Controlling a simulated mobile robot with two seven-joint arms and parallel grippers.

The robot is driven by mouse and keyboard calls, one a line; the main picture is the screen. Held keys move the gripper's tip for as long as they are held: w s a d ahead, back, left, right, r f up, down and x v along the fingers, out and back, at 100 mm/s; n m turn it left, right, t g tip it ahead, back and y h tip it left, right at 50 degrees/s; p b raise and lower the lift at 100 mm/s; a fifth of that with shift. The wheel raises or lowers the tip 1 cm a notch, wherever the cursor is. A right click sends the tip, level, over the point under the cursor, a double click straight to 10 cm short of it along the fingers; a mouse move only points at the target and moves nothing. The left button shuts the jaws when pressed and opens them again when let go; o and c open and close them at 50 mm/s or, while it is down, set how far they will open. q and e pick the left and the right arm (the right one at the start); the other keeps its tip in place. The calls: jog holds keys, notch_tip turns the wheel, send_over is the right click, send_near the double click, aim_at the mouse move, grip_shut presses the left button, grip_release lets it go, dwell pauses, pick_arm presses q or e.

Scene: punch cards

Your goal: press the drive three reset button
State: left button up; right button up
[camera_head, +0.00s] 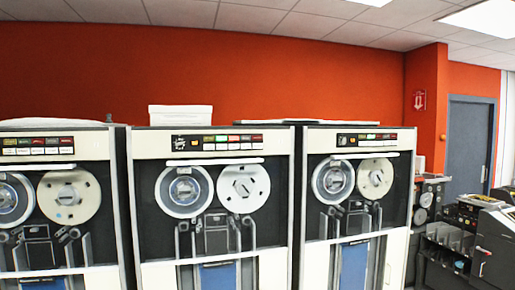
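Three tape drives stand side by side: a left cabinet (95,280), a middle cabinet (270,272) and a right cabinet (397,258). Each has a strip of small coloured buttons near its top: the left strip (38,145), the middle strip (217,142) and the right strip (366,139). The button labels and drive numbers are too small to read, so I cannot tell which button is drive three's reset. Neither of my grippers shows in this view.
A white box (180,115) sits on top of the middle cabinet. Dark card machines (455,240) stand at the right, in front of a blue-grey door (468,145). A red wall (260,75) is behind the cabinets. The floor is out of view.

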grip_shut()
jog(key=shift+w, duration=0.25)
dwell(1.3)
